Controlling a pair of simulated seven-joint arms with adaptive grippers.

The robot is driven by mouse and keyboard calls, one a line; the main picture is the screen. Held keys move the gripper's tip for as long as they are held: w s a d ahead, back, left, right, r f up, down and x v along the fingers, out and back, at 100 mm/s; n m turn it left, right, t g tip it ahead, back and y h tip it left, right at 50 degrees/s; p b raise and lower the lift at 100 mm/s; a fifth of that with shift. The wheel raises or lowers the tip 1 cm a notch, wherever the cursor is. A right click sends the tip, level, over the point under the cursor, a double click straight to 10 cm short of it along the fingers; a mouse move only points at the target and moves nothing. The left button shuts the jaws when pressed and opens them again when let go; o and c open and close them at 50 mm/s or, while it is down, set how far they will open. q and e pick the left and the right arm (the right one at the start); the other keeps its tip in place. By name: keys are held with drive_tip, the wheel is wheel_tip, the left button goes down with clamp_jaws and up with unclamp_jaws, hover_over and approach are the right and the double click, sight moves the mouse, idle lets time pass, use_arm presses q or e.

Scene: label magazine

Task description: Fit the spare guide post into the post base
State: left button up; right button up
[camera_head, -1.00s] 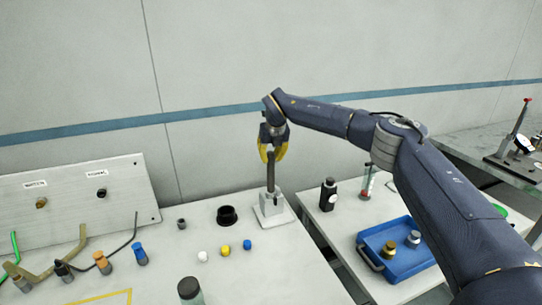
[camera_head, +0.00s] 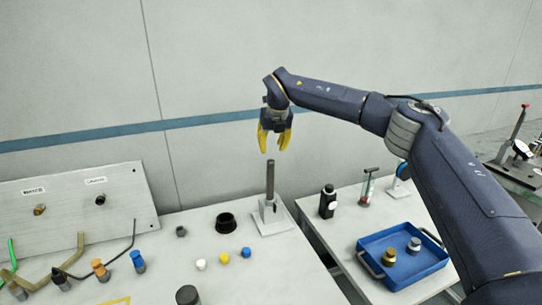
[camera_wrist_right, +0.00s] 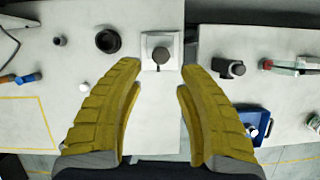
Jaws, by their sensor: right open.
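The dark grey guide post (camera_head: 270,180) stands upright in the post base (camera_head: 272,218), a light block on a square plate at the right edge of the white table. In the right wrist view the post (camera_wrist_right: 160,55) shows end-on over the base plate (camera_wrist_right: 149,41). My right gripper (camera_head: 274,148), with yellow fingers, is open and empty just above the post's top, apart from it. In the right wrist view its fingers (camera_wrist_right: 161,75) are spread wide, with the post between and beyond them. My left gripper is not in view.
A black ring (camera_head: 226,222) and small white, yellow and blue caps (camera_head: 224,258) are left of the base. A panel with labels (camera_head: 75,205) stands at the back left. Across a gap, the right table holds a black bottle (camera_head: 328,201) and a blue tray (camera_head: 368,276).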

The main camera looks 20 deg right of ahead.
drive_tip(key=shift+v, duration=2.25)
